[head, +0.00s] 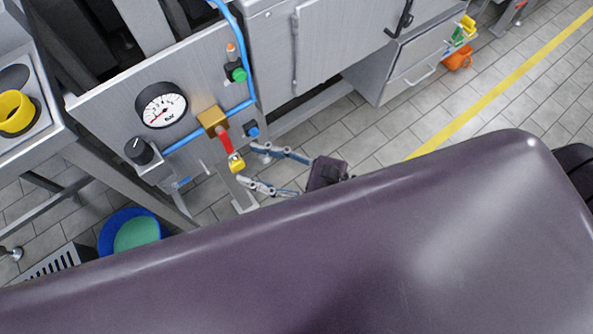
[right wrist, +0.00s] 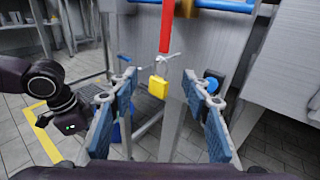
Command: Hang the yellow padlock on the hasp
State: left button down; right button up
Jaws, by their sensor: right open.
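The yellow padlock (head: 237,164) is just below the end of a red valve handle (head: 225,141) in the head view. It hangs upright in the right wrist view (right wrist: 158,88), its thin shackle up by a slim grey metal piece (right wrist: 173,57) that may be the hasp. I cannot tell whether the shackle passes through it. My right gripper (head: 248,164) is open, its blue-padded fingers spread on either side of the padlock's line, with visible gaps to it in the right wrist view (right wrist: 158,75).
A steel panel carries a pressure gauge (head: 161,105), a brass valve body (head: 212,119), blue pipes, a black knob (head: 138,150) and a green button (head: 238,74). A blue bucket (head: 112,236) stands on the floor at left. Open tiled floor lies right.

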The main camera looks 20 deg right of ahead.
jog(key=v, duration=0.9)
jog(key=shift+w, duration=0.1)
